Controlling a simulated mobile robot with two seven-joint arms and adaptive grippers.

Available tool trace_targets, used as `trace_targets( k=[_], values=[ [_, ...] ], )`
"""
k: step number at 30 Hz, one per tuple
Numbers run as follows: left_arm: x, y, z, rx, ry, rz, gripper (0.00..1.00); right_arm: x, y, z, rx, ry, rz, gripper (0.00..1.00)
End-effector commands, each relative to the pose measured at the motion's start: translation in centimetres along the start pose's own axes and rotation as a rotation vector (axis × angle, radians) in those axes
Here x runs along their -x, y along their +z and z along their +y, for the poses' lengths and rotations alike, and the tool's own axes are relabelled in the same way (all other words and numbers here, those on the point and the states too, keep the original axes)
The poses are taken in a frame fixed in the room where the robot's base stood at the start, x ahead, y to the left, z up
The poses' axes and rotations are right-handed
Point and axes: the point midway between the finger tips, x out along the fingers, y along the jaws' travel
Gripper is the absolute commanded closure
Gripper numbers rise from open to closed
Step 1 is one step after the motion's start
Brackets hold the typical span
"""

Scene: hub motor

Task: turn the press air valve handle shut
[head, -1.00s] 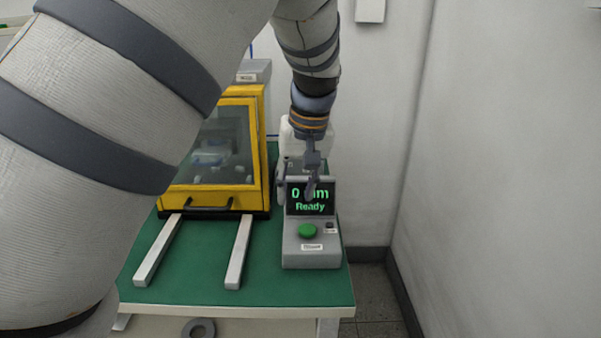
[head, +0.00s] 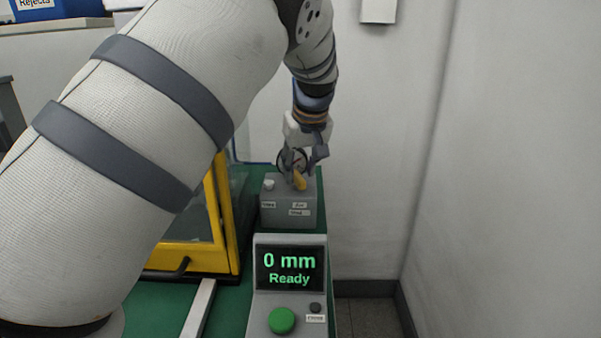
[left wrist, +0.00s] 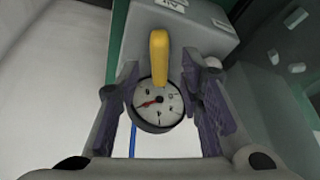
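The yellow press air valve handle (head: 299,180) stands on a grey valve box (head: 288,210) at the back right of the green bench. In the left wrist view the handle (left wrist: 159,58) points along the picture's vertical, toward the box's "Air" label, with a round gauge (left wrist: 158,105) just below it. My left gripper (head: 304,158) is at the handle and gauge. Its two fingers (left wrist: 158,90) stand apart, one on each side, with visible gaps to the handle. The right gripper is in neither view.
A control panel (head: 289,268) reading "0 mm Ready", with a green button (head: 281,320), stands in front of the valve box. A yellow-framed press guard (head: 222,205) is to the left. A bare wall (head: 500,150) closes the right side.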

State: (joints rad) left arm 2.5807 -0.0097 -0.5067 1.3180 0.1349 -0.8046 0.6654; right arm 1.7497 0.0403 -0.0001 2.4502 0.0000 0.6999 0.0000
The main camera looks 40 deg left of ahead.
Motion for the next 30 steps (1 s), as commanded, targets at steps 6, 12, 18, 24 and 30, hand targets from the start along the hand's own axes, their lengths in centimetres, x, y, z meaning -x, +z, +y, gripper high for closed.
trace_targets(
  k=[6,12,18,24,30],
  values=[
    [-1.7,-0.1,0.0,0.000,0.002,0.001,0.66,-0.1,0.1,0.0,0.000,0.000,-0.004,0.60],
    [-1.7,-0.1,0.0,0.000,0.003,0.002,0.66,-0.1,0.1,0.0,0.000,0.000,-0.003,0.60],
    [-1.7,-0.1,0.0,0.000,0.002,0.001,1.00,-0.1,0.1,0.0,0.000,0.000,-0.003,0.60],
    [-1.7,-0.1,0.0,0.003,0.001,0.001,1.00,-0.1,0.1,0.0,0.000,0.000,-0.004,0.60],
    [-1.8,0.0,0.1,0.045,-0.020,0.002,1.00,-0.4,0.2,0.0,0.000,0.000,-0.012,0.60]
  ],
)
